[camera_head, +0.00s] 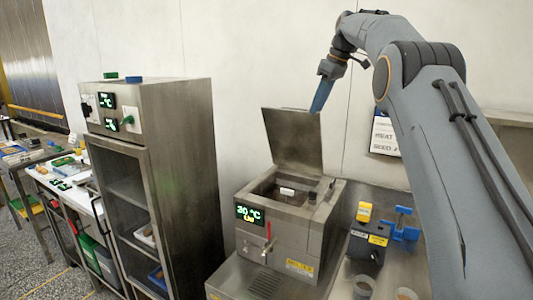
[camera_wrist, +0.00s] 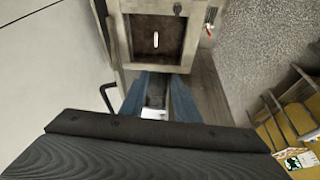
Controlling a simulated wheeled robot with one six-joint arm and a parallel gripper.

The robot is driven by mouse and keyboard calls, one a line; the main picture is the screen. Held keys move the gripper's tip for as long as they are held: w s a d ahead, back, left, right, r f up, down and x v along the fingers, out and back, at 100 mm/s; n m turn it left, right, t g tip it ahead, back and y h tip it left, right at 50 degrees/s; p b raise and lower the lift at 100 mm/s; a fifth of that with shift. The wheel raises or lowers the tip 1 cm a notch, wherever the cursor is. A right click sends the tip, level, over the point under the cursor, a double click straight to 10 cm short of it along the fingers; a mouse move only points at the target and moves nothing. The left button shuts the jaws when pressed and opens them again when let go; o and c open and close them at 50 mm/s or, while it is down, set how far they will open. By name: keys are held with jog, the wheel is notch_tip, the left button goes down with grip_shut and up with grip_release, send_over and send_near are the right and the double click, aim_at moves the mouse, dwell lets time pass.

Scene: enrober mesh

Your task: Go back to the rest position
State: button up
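My gripper (camera_head: 321,95) is raised in front of the back wall, just above and to the right of the raised steel lid (camera_head: 294,140) in the picture. Its blue fingers point down and hold nothing that I can make out. In the wrist view my gripper (camera_wrist: 160,82) shows two blue fingers with a gap between them. A small white patch shows low in that gap; I cannot tell what it is. The steel tank machine (camera_head: 310,240) below has its lid up and a green display reading 30 °C. A small white piece (camera_head: 287,191) shows inside its dark opening.
A tall steel cabinet (camera_head: 180,150) stands left of the machine, with trays on its shelves. At right are a blue stand (camera_head: 402,225), a black box (camera_head: 367,247) with a yellow item on top, and cups (camera_head: 363,286). A wall sign (camera_head: 384,136) hangs behind my arm.

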jog(key=s+f+m+h+b, duration=0.15)
jog(key=s+f+m, duration=0.3)
jog(key=f, duration=0.55)
jog(key=s+f+m+b, duration=0.2)
jog(key=s+f, duration=0.7)
jog(key=s, duration=0.4)
jog(key=s+d+f+m+h+b, duration=0.1)
jog(key=s+f+m+b, duration=0.1)
jog(key=s+f, duration=0.8)
jog(key=s+d+f+m+g+h+b, duration=0.1)
jog(key=s+f+m+b, duration=0.1)
jog(key=s+f, duration=0.8)
jog(key=s, duration=0.6)
jog(key=shift+b, duration=0.35)
